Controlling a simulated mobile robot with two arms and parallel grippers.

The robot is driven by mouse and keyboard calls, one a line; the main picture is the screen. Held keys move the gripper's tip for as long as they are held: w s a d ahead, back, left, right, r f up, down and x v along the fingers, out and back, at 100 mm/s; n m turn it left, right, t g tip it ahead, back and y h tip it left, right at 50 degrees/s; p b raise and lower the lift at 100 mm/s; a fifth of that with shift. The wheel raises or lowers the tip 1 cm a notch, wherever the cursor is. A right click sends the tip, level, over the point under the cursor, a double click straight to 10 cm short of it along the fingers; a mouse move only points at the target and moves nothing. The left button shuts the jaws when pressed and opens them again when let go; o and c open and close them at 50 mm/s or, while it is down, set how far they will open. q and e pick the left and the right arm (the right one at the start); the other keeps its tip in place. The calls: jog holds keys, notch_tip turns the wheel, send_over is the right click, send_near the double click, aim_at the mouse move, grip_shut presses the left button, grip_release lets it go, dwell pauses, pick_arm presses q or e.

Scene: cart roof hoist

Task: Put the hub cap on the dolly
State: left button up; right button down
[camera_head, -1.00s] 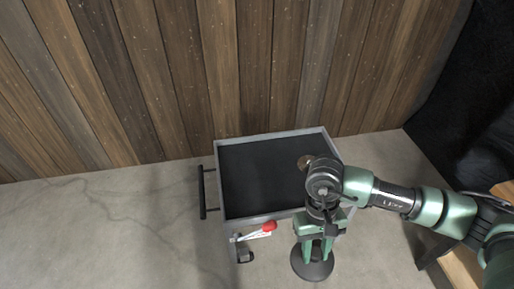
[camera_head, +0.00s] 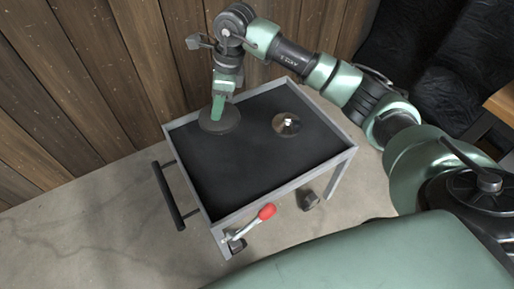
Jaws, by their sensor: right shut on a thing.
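The dolly (camera_head: 178,170) is a grey-framed cart with a black tray top, standing on the concrete floor. My right gripper (camera_head: 218,108) points down over the far left part of the tray. It is shut on a dark round disc, which I take to be the hub cap (camera_head: 220,124). The disc looks level and lies over the tray, close to its far edge; I cannot tell whether it touches the surface. The fingers hide the disc's middle. My left gripper is not in view.
A metallic round piece with a bright knob (camera_head: 286,124) sits on the tray to the right of the disc. A red-tipped lever (camera_head: 265,212) sticks out at the dolly's front, and a dark handle (camera_head: 174,196) at its left. A plank wall (camera_head: 70,90) stands behind. The tray's front is bare.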

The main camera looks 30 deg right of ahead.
jog(key=shift+w+a+f+m+b, duration=0.1)
jog(key=shift+w+m+b, duration=0.2)
jog(key=shift+w+m, duration=0.55)
jog(key=b, duration=0.1)
send_over(224, 156)
notch_tip(224, 156, down, 14)
jog(key=f, duration=0.1)
notch_tip(224, 156, down, 5)
jog(key=shift+r+b, duration=0.2)
jog(key=shift+b, duration=0.3)
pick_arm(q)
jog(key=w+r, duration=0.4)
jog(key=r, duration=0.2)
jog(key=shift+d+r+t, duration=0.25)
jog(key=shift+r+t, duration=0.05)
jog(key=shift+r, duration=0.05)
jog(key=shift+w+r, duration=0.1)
pick_arm(e)
jog(key=c, duration=1)
grip_release()
jog(key=shift+h, duration=0.3)
jog(key=shift+c, duration=0.2)
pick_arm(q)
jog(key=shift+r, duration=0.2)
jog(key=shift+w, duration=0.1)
pick_arm(e)
jog(key=shift+r, duration=0.1)
